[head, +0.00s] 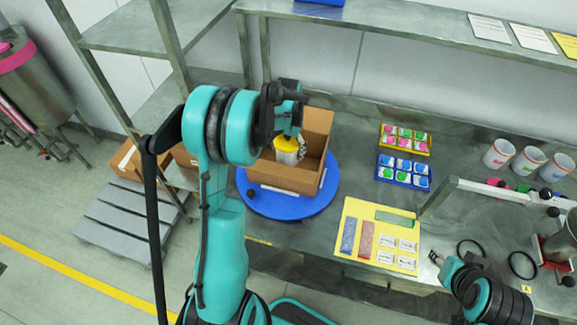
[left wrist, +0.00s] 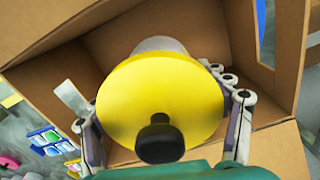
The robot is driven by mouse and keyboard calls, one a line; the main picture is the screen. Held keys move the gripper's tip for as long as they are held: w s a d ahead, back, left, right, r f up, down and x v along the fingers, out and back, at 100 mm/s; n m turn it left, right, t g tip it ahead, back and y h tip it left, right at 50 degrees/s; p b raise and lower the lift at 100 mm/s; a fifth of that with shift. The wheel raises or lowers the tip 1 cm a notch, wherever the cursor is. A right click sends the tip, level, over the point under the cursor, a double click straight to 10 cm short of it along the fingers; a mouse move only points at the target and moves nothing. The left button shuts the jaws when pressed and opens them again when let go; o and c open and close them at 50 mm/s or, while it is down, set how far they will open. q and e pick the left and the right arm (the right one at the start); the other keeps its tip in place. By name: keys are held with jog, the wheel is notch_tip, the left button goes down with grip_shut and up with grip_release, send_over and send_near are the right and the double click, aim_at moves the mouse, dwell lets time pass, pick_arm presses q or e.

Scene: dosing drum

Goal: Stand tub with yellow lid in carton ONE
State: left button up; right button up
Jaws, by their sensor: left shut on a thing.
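The tub with yellow lid (head: 287,150) is upright, or nearly so, inside the open carton (head: 283,178). I cannot tell whether its base touches the carton floor, and no carton name is readable. My left gripper (head: 298,141) is shut on the tub from above. In the left wrist view the yellow lid (left wrist: 160,90) with its black knob (left wrist: 160,140) fills the middle, with fingers on both sides and carton walls around it. My right gripper (head: 436,258) is small at the bench's front edge, away from the carton; its opening is unclear.
The carton stands on a blue turntable (head: 262,202). To the right are a yellow tray (head: 405,151) and a blue tray (head: 381,177) of small packs, a yellow mat (head: 352,210) with packets, and several white cups (head: 528,163). Other cartons (head: 128,165) stand low at the left.

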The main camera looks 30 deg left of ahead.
pick_arm(q)
notch_tip(320, 180, down, 6)
jog(key=shift+f+b, duration=0.25)
jog(key=shift+b, duration=0.35)
jog(key=shift+f, duration=0.1)
jog(key=o, duration=1.2)
jog(key=shift+c, duration=0.2)
